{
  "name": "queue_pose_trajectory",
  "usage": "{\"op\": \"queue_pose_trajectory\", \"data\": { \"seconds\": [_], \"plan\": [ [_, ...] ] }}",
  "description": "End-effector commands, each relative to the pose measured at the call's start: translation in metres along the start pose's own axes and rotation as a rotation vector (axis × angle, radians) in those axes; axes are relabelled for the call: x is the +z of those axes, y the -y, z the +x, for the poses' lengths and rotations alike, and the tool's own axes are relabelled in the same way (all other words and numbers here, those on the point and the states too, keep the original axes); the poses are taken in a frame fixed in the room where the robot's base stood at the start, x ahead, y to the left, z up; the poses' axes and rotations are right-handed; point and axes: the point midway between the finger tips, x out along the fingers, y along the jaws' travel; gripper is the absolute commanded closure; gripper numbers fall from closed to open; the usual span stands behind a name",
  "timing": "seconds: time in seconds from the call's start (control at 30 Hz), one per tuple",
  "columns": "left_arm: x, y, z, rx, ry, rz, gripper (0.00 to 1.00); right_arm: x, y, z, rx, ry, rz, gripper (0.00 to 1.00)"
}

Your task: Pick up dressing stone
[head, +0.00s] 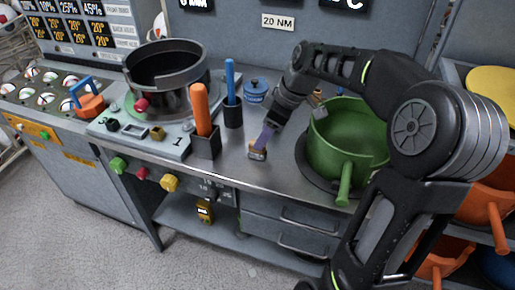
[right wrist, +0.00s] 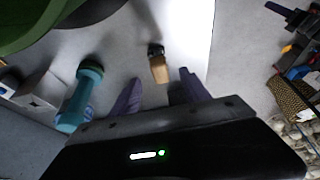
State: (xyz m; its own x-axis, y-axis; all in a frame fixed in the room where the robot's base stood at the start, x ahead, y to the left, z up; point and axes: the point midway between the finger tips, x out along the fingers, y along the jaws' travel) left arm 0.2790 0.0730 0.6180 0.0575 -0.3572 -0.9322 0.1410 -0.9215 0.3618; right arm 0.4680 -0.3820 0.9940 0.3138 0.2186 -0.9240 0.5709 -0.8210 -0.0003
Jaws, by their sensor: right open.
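The dressing stone, a small tan block with a dark end, lies on the steel bench top (head: 230,172) near its front edge; I take this block (head: 257,154) to be the stone. My right gripper (head: 265,140) reaches down close to the stone from above. Whether a finger touches the stone cannot be told. My left gripper is out of view.
A green pot (head: 335,150) stands right of the gripper. An orange-handled tool (head: 201,110) in a dark holder, a blue-handled tool (head: 230,80) and a blue jar (head: 256,91) stand to the left and behind.

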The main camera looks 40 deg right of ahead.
Motion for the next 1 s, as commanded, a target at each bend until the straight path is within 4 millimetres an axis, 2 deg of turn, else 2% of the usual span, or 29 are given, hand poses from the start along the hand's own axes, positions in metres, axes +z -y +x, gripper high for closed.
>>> {"op": "queue_pose_trajectory", "data": {
  "seconds": [0.1,0.43,0.8,1.0],
  "plan": [
    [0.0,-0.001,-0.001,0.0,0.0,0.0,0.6,0.0,0.0,0.008,-0.001,0.0,0.0,0.45],
    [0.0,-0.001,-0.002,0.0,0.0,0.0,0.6,0.0,0.0,0.011,0.0,0.0,0.001,0.45],
    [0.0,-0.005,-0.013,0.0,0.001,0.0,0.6,0.001,0.0,0.057,-0.002,0.001,0.001,0.45],
    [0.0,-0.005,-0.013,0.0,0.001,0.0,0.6,0.001,0.0,0.06,0.001,0.0,0.001,0.45]
  ]
}}
